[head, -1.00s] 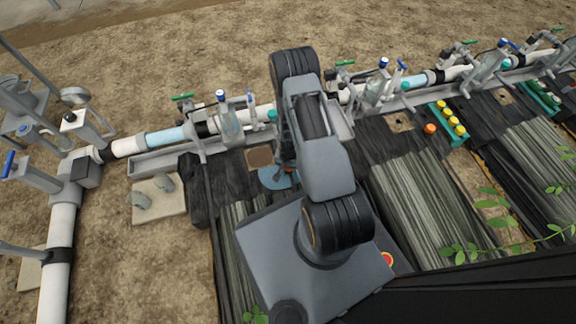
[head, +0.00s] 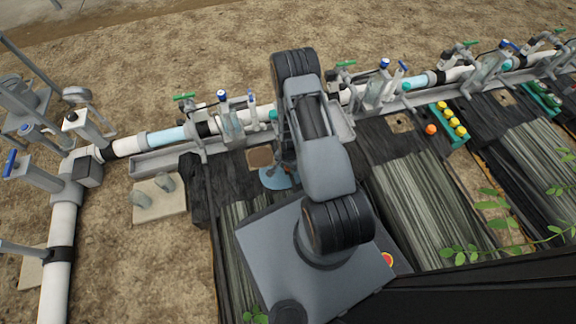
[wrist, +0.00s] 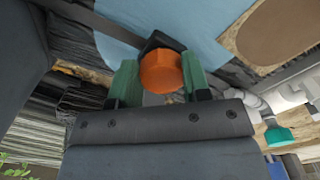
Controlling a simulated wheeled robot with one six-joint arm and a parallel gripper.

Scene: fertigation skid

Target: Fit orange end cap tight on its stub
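In the wrist view an orange cap (wrist: 160,73) sits between the two green fingers of my gripper (wrist: 160,80). Both fingers appear to press on its sides. A dark, angular fitting (wrist: 157,42) shows right behind the cap. It may be the stub, but I cannot tell whether the cap is seated on it. In the head view my arm covers most of the gripper and the held cap, above a blue disc (head: 277,179) on the ground cover.
A long pipe run (head: 165,137) with valves and a grey trough (head: 160,160) crosses behind my arm. A green rack (head: 452,124) with several yellow caps stands at right. A pale slab (head: 158,200) with two grey fittings lies at left. Leafy stems show at lower right.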

